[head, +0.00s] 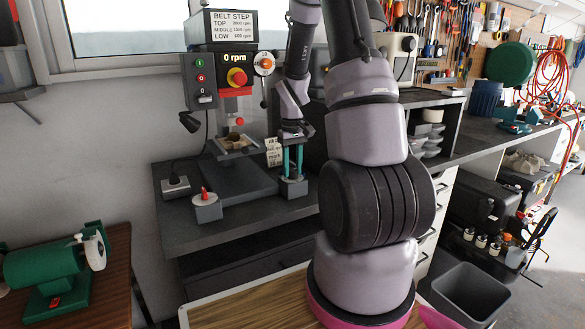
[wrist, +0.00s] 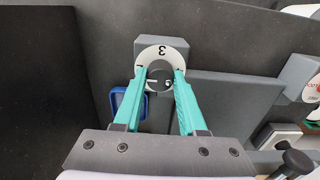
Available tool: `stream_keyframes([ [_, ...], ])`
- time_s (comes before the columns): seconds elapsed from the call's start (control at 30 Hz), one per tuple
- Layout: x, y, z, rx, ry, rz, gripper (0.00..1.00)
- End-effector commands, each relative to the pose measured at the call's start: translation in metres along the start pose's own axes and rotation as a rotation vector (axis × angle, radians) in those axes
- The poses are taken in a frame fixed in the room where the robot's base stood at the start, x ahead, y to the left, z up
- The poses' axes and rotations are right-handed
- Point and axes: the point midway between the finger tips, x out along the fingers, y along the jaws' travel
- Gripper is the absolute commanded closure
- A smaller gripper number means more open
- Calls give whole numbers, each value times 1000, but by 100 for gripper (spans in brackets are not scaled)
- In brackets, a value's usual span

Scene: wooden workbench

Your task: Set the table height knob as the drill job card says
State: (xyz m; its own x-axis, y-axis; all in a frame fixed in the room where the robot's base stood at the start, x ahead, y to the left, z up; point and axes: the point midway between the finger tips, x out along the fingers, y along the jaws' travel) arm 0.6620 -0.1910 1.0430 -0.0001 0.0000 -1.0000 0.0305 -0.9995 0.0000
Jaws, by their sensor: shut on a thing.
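My gripper (head: 292,172) points down at a small grey box (head: 293,190) at the right front of the drill press base. In the wrist view its teal fingers (wrist: 160,73) are closed on the two sides of a black knob (wrist: 159,83). The knob has a light pointer line aimed roughly left in that view. Its white dial (wrist: 148,56) shows an upside-down 3 at the far side; other markings are hidden by the fingers. A white printed card (head: 273,152) stands behind the gripper, partly hidden and too small to read.
The drill press (head: 223,75) shows 0 rpm under a belt step sign (head: 232,27). A grey box with a red-pointer dial (head: 207,205) stands at the front left of the bench. A green grinder (head: 45,268) is at lower left, a dark bin (head: 468,292) at lower right.

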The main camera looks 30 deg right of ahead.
Motion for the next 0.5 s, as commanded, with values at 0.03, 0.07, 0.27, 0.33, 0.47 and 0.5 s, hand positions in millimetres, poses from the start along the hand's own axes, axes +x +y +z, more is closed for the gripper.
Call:
stream_keyframes([
  [0.03,0,0,0,-3,1,0,100],
  [0.07,0,0,0,-4,1,0,100],
  [0.27,0,0,0,-5,1,0,100],
  [0.33,0,0,0,-5,1,0,100],
  [0.47,0,0,0,-4,1,0,37],
  [0.5,0,0,0,-4,1,0,29],
])
